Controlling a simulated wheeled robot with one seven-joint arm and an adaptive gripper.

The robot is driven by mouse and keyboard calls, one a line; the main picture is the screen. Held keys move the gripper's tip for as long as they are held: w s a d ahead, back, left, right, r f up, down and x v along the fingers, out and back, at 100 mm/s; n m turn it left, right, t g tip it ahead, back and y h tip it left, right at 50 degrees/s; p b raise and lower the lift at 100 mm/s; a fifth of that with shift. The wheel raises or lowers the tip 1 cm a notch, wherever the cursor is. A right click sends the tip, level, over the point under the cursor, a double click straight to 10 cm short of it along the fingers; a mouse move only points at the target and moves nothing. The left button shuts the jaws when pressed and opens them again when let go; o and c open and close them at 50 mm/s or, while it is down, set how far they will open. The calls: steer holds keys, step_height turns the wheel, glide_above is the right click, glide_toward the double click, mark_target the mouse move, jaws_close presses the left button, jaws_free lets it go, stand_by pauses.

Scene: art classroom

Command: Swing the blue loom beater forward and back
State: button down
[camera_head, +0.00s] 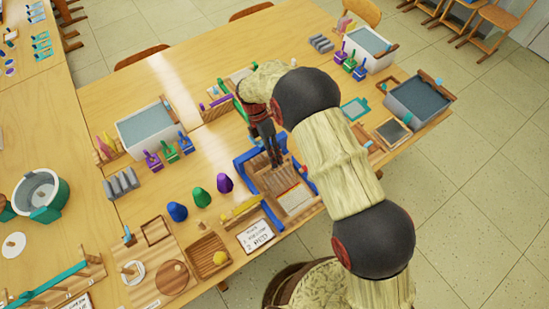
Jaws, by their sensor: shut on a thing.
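The small wooden loom (283,184) stands on the table near its front edge, with brown threads and a pale woven patch toward the front right. Its blue beater (247,155) shows as blue bars at the loom's back and left, partly hidden by my gripper and arm. My gripper (276,161) points down over the back of the loom. Its dark fingers are shut at the blue beater's top bar; the exact contact is too small to see.
A written card (255,236) and a yellow-topped wooden rack (240,210) lie close left of the loom. Purple, green and blue egg-shaped pieces (201,197) stand beyond them. Grey water tubs (150,128) and (417,99) flank the work area.

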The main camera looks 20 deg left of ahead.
steer(key=c, duration=1.8)
jaws_free()
steer(key=shift+c, duration=0.2)
steer(key=v, duration=1.1)
steer(key=shift+w+a, duration=0.1)
steer(key=shift+w+a+r, duration=0.15)
steer(key=shift+r, duration=0.25)
